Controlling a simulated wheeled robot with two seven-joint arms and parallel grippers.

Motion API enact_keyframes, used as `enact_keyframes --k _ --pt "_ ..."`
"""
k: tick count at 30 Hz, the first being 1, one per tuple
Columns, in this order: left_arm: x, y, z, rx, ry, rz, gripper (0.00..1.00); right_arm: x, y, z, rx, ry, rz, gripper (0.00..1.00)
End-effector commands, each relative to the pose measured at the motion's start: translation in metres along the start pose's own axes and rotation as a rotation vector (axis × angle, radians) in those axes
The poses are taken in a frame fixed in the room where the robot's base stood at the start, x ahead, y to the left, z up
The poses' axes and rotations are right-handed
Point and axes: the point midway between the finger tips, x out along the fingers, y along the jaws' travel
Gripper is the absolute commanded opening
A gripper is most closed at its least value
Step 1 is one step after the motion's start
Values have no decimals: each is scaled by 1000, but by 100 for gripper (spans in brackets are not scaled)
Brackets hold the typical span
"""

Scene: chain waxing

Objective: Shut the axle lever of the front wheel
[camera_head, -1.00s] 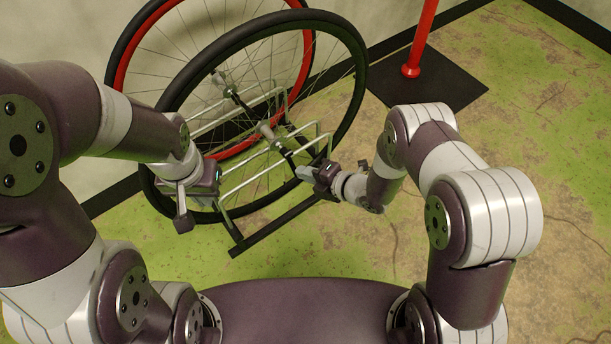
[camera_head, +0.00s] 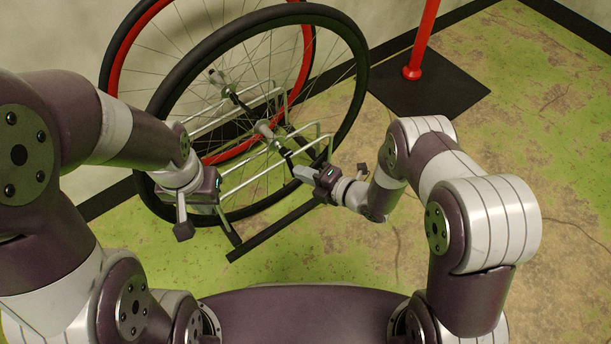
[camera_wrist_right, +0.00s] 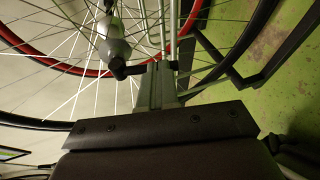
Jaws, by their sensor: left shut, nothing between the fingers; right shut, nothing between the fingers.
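Two spoked wheels stand upright at the back: a black-tyred wheel (camera_head: 366,70) in front and a red-rimmed wheel (camera_head: 121,69) behind it. I cannot tell which is the front wheel. A grey rounded axle part with a dark tip (camera_head: 264,129) sits by the hub; it looks larger in the right wrist view (camera_wrist_right: 114,47). I cannot tell whether it is the axle lever, nor its position. My right gripper (camera_head: 297,172) is shut and empty, below and right of that part; its fingers show in the wrist view (camera_wrist_right: 157,84). My left gripper (camera_head: 217,185) is shut and empty, left of the rack.
A silver wire rack (camera_head: 245,180) with a black floor bar (camera_head: 275,235) stands around the wheels' lower part. A red post (camera_head: 421,45) rises from a black plate (camera_head: 440,100) at the back right. The green-brown floor right of my right arm is clear.

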Motion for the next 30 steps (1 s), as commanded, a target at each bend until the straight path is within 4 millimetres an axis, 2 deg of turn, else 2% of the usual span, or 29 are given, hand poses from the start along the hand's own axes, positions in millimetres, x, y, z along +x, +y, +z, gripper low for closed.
enact_keyframes --k 1,3,9,30 --pt "12 0 2 0 0 0 0 3 -9 0 -8 0 25 0" --pt "22 0 3 0 0 0 0 6 -11 1 -23 -1 69 0" --pt "39 0 5 0 0 0 0 12 -12 4 -64 -1 194 0" --pt "44 0 5 0 0 0 0 20 -9 6 -70 0 212 0"
